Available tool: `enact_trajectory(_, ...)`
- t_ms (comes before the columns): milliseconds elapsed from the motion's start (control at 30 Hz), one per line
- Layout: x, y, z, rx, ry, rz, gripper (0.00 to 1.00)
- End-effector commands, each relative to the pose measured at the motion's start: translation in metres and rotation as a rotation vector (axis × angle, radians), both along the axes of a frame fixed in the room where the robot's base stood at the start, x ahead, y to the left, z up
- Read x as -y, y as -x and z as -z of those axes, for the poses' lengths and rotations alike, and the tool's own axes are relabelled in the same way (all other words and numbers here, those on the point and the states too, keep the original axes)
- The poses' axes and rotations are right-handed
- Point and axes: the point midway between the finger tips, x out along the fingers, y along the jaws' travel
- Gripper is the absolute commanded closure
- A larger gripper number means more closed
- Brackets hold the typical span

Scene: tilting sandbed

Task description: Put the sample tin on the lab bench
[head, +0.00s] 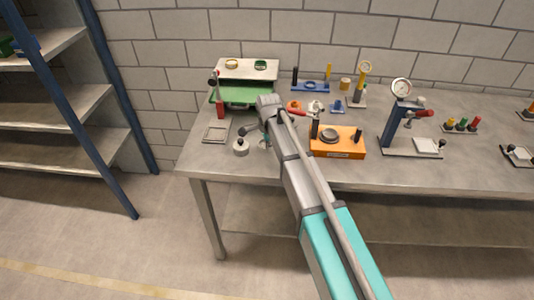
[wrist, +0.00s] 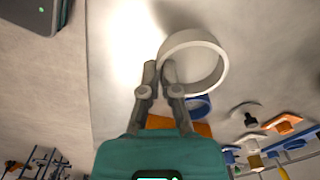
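The pale round, open-topped piece (wrist: 219,62), which I take to be the sample tin, shows as a ring in the wrist view. My gripper (wrist: 160,66) has its fingers close together at the ring's left edge, seemingly one inside and one outside, pinching the wall. In the head view a small whitish round tin (head: 241,149) shows at my gripper (head: 246,133), over the bench's front left part. Whether it touches the bench cannot be told. The lab bench (head: 207,167) is a grey top on metal legs.
A green tray (head: 238,96) and a small square plate (head: 216,131) are at the bench's left end. An orange block (head: 345,151) and a gauge stand (head: 398,112) are to the right. A blue-framed shelf (head: 115,110) stands at left. The front left corner is clear.

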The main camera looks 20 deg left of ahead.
Motion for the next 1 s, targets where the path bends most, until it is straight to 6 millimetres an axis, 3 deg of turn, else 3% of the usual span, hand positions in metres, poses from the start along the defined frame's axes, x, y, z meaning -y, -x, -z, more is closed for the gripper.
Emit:
enact_trajectory(200,0.0,-0.009,0.015,0.0,0.0,0.001,1.0)
enact_trajectory(500,0.0,-0.008,0.038,0.0,0.0,0.001,1.0)
enact_trajectory(1000,0.001,-0.008,0.04,0.0,0.0,0.001,1.0)
